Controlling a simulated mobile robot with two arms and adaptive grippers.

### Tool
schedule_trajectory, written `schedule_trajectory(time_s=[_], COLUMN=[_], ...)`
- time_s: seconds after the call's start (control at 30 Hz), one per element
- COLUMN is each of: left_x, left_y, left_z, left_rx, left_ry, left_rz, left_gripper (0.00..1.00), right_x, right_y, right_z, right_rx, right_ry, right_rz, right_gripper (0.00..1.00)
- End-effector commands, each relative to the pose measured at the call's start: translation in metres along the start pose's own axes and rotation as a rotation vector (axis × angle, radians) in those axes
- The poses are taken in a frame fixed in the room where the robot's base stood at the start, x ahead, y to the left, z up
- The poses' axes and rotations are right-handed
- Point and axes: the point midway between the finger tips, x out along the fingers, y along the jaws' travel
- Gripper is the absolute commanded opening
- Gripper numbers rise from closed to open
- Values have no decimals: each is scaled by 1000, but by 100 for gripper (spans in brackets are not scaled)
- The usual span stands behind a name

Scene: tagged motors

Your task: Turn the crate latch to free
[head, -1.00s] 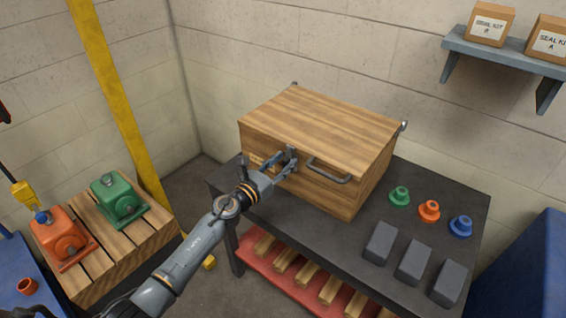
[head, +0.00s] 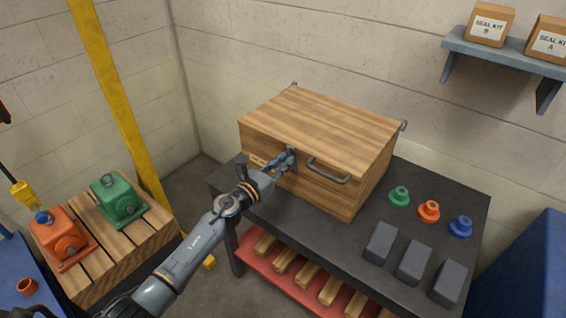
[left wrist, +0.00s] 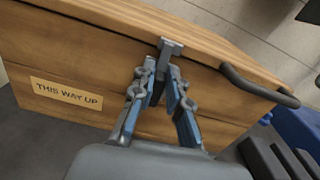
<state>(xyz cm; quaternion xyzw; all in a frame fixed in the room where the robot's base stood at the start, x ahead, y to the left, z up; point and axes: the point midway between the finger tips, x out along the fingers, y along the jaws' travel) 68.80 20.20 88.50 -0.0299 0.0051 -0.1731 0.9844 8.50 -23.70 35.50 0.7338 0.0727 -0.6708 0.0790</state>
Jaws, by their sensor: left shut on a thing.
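The wooden crate (head: 318,130) stands on the dark workbench with its lid down. Its grey metal latch (head: 291,156) is on the front face, left of the grey bar handle (head: 329,171). In the left wrist view the latch (left wrist: 170,47) shows as a grey piece at the lid seam, its lower part between my fingers. My left gripper (head: 284,162) is at the crate front, shut on the latch; its blue-padded fingers also show in the left wrist view (left wrist: 162,92). The fingers partly hide the latch. My right gripper is not in view.
Green (head: 399,196), orange (head: 429,210) and blue (head: 461,226) flanged parts and several grey blocks (head: 414,262) sit right of the crate on the bench (head: 345,232). Motors stand on a pallet at left. A shelf (head: 505,52) with boxes hangs upper right.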

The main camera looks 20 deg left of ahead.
Motion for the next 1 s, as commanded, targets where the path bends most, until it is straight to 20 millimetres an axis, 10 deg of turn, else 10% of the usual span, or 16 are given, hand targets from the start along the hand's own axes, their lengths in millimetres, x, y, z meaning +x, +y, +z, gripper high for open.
schedule_trajectory(time_s=[1.0], left_x=[0], left_y=[15], left_z=[-8], left_rx=[-896], left_ry=[2], left_rz=[0], left_gripper=[0], right_x=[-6], right_y=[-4], right_z=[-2], right_rx=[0], right_ry=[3], right_rz=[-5], right_gripper=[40])
